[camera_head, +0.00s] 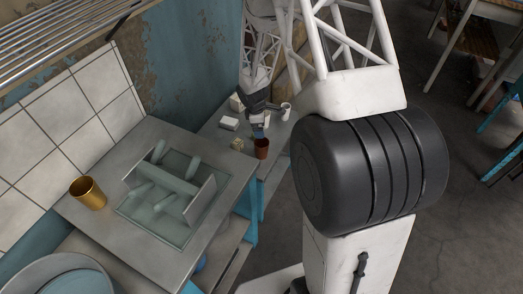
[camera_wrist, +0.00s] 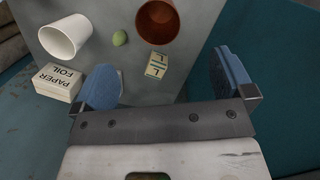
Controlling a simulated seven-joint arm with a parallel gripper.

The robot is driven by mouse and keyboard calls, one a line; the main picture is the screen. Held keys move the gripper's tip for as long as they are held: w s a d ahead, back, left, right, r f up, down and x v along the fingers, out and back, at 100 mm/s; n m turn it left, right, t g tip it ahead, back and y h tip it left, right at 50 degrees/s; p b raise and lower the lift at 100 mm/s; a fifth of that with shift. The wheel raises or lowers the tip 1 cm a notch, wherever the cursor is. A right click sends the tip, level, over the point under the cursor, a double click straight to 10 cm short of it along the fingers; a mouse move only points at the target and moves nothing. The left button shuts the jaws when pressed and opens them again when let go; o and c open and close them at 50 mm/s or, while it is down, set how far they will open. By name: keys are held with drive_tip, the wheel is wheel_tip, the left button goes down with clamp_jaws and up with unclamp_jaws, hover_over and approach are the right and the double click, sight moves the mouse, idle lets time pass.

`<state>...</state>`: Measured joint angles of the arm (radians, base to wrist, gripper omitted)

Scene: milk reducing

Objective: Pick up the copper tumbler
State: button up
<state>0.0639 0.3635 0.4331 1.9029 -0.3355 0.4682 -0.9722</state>
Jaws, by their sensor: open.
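The copper-brown tumbler (camera_head: 261,149) stands upright on the far counter, close to its right edge. It also shows at the top of the wrist view (camera_wrist: 158,22), its open mouth facing the camera and its far part cut off by the frame. My gripper (camera_wrist: 166,78) is open and empty, with blue finger pads wide apart. The tumbler lies ahead of the fingers, not between them. In the head view my gripper (camera_head: 258,131) is just above and behind the tumbler; its fingers are small and partly hidden there.
A small lettered box (camera_wrist: 157,65) sits between the fingers and the tumbler. A gold cup (camera_head: 88,193) and a rack (camera_head: 170,190) occupy the near counter.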

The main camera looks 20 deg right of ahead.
drive_tip(key=n, duration=0.2)
hover_over(262, 145)
drive_tip(key=s+a, duration=0.2)
wheel_tip(262, 145, down, 7)
drive_tip(key=shift+s+d, duration=0.15)
drive_tip(key=shift+d, duration=0.05)
drive_tip(key=shift+f, duration=0.1)
drive_tip(key=shift+d+f, duration=0.15)
drive_tip(key=shift+f, duration=1.05)
drive_tip(key=shift+s+d+f, duration=0.1)
drive_tip(key=shift+d+f, duration=0.05)
drive_tip(key=shift+f, duration=1.15)
drive_tip(key=shift+s+d+f, duration=0.1)
drive_tip(key=shift+f, duration=1.2)
drive_tip(key=c, duration=1)
drive_tip(key=shift+c, duration=0.2)
drive_tip(key=shift+r, duration=0.15)
